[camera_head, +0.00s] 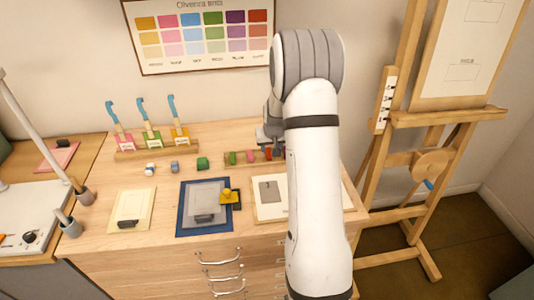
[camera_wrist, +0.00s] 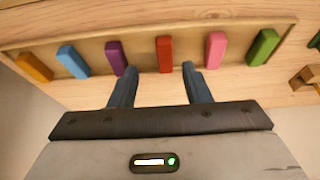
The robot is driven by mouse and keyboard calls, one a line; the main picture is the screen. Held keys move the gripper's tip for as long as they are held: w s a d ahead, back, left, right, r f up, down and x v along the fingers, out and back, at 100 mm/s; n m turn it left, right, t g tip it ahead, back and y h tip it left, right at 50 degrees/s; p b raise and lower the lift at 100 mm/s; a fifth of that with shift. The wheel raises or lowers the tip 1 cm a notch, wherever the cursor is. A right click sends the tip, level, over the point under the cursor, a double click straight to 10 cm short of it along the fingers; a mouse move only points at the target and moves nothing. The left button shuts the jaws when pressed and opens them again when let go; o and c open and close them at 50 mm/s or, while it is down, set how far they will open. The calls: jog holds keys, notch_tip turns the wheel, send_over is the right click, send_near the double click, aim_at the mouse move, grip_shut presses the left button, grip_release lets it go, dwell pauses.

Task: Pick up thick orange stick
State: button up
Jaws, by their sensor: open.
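The orange stick (camera_wrist: 35,67) lies at the left end of a row of coloured sticks in a shallow wooden tray (camera_wrist: 140,54) in the wrist view. It sits just left of a blue stick (camera_wrist: 72,62). My gripper (camera_wrist: 160,88) is open and empty, with its two fingers pointing at the tray around the middle, below the purple stick (camera_wrist: 116,58) and the red stick (camera_wrist: 164,54). The orange stick is well to the left of both fingers. In the head view my arm hides part of the tray, and I cannot see the orange stick there.
A pink stick (camera_wrist: 215,50) and a green stick (camera_wrist: 263,47) fill the tray's right side. In the head view, a rack with blue-handled tools (camera_head: 152,140), small blocks (camera_head: 203,163) and a blue mat (camera_head: 182,228) share the table. An easel (camera_head: 420,118) stands right.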

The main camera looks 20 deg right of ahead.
aim_at(268, 152)
jog(key=shift+w+a+p+x, duration=0.15)
jog(key=shift+p+x, duration=0.1)
jog(key=shift+x, duration=0.5)
jog(key=shift+w+p+x, duration=0.1)
jog(key=shift+p+x, duration=0.2)
jog(key=shift+x, duration=0.45)
jog(key=shift+w+a+p+x, duration=0.15)
jog(key=shift+p+x, duration=0.1)
jog(key=shift+x, duration=0.55)
jog(key=shift+r, duration=0.15)
grip_shut()
